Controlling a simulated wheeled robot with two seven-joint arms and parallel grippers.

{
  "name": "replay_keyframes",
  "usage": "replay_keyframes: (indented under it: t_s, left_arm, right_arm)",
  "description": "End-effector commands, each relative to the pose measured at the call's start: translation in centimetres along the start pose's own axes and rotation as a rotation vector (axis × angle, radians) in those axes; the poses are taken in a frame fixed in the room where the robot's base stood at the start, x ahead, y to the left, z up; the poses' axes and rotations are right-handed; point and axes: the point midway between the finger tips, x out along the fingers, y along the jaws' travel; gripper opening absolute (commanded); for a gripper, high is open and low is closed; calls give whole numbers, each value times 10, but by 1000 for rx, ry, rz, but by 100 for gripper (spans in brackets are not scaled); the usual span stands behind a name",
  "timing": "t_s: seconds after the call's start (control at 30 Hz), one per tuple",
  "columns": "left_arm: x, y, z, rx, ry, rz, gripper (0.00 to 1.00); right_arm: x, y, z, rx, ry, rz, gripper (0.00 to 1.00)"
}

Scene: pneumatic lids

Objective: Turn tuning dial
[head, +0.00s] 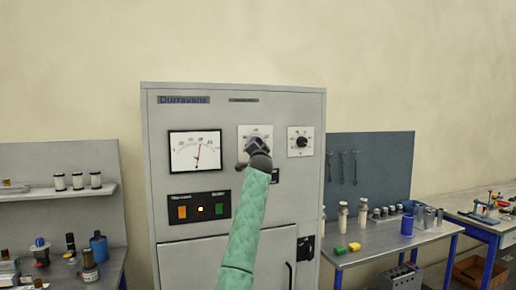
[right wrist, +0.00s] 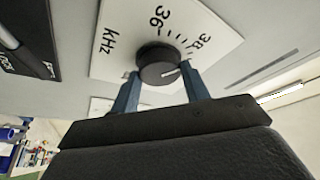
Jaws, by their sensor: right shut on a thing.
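The tuning dial (right wrist: 158,62) is a round black knob with a white pointer line. It sits on a white scale plate (right wrist: 115,22) marked kHz, with 36 and 38 readable. In the right wrist view the pointer line lies toward the right-hand finger. My right gripper (right wrist: 160,85) has one blue-grey finger on each side of the knob and is shut on it. In the head view my right gripper (head: 257,146) covers the dial, and only part of the scale plate (head: 243,131) shows. My left gripper is not in view.
The grey cabinet (head: 225,92) also carries a needle meter (head: 195,151), a smaller dial (head: 301,142) to the right, and a dark panel with orange and green switches (head: 199,208). Cluttered workbenches stand on both sides.

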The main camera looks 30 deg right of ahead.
Motion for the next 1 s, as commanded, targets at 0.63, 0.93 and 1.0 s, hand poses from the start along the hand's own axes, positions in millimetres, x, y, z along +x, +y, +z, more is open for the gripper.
replay_keyframes:
  t_s: [0.63,0.93,1.0]
  left_arm:
    - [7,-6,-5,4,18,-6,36]
    - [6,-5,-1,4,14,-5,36]
    - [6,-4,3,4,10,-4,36]
  right_arm:
    - [0,0,-1,135,1,57,23]
    - [0,-1,-1,134,1,56,59]
    - [0,-1,-1,134,1,56,67]
